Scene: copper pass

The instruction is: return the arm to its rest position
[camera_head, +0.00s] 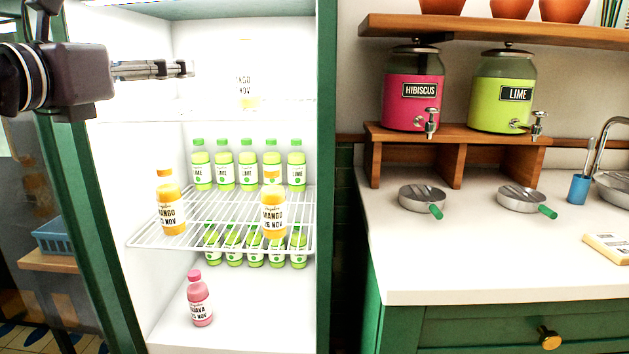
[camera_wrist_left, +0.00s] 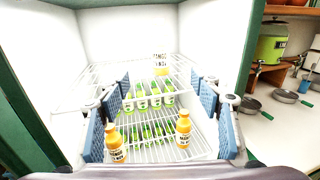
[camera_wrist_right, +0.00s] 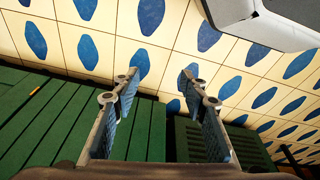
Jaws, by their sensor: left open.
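My left gripper (camera_head: 186,69) reaches in from the left at the open fridge, high above the middle wire shelf (camera_head: 225,234). In the left wrist view its blue-padded fingers (camera_wrist_left: 160,95) are spread apart, with nothing between them touching the pads. My right gripper (camera_wrist_right: 160,85) shows only in the right wrist view. Its fingers are apart and empty, pointing over a patterned tile floor (camera_wrist_right: 150,40) and green slats. Two mango bottles stand at the front of the middle shelf, one at left (camera_head: 171,210) and one at right (camera_head: 273,215).
The fridge's right frame (camera_head: 326,180) borders the opening. Lime bottles (camera_head: 248,172) stand in a row on the middle shelf, with more below. A pink guava bottle (camera_head: 200,305) stands at the bottom. A washed-out mango bottle (camera_head: 245,102) stands higher up. A white counter (camera_head: 480,262) lies right.

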